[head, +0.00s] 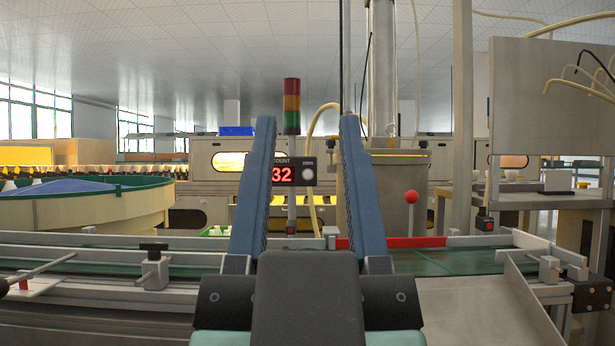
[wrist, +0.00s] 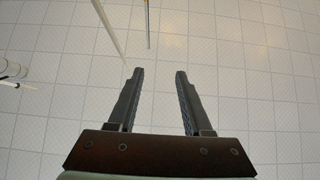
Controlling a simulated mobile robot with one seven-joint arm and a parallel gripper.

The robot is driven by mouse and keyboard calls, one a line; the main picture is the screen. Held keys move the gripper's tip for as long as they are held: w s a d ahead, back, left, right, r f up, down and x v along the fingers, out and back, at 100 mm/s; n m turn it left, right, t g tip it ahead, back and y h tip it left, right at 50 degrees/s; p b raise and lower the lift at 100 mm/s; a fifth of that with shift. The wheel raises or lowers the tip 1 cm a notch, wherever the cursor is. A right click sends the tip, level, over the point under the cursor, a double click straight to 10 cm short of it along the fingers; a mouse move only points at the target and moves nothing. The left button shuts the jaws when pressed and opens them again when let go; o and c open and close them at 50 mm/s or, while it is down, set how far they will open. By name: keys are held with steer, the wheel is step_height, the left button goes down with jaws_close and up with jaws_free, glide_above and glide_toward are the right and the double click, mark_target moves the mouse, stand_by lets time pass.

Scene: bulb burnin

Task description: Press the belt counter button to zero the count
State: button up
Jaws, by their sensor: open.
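The belt counter (head: 285,174) is a dark box with a red display reading 32 under the word COUNT. A round pale button (head: 307,174) sits on the right part of its face. The counter stands beyond the conveyor, below a red, amber and green stack light (head: 292,107). My gripper (head: 308,122) is open and empty, fingers pointing up in the head view. The counter shows between the two fingers, with the left finger close to its left edge in the picture. The wrist view shows my gripper (wrist: 159,72) against the white tiled ceiling; the counter is not in that view.
The green conveyor belt (head: 440,262) with metal rails crosses ahead. A red ball-topped lever (head: 411,197) stands right of the counter. A round green-rimmed table (head: 95,205) is at the left. A grey panel with hoses (head: 550,95) stands at the right.

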jaws_close()
stand_by(1.4)
